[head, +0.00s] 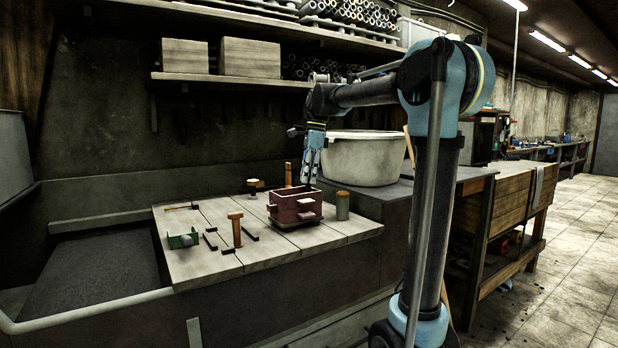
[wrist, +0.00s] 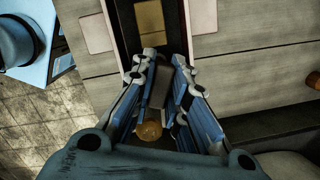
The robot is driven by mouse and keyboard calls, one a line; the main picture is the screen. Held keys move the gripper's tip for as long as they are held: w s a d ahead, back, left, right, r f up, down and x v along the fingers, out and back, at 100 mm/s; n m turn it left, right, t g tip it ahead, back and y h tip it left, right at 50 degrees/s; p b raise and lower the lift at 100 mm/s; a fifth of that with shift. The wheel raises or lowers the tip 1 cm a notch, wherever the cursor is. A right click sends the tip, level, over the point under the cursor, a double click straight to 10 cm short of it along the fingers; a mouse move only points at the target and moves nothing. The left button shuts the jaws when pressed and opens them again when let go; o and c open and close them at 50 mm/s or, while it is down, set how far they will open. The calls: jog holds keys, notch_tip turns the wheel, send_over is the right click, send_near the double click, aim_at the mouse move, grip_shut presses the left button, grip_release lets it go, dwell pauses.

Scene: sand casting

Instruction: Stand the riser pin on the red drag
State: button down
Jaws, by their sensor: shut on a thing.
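The red drag (head: 294,207) is an open, dark red box on the pale plank bench. Its dark interior and pinkish side lugs show at the top of the wrist view (wrist: 97,33). My gripper (head: 306,183) points down over the drag's right part, its tips close to the drag's upper edge. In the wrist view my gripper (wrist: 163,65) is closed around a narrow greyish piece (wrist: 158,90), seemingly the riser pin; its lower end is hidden. I cannot tell whether it touches the drag. An upright brown wooden piece (head: 288,174) shows at the drag's back left.
A short cylinder (head: 342,206) stands just right of the drag. Left on the planks are a wooden-handled tool (head: 235,229), a green item (head: 183,240) and small dark pieces. A large pale pot (head: 363,158) stands behind right.

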jog(key=shift+f, duration=0.45)
jog(key=c, duration=1.5)
grip_release()
jog(key=shift+r, duration=0.1)
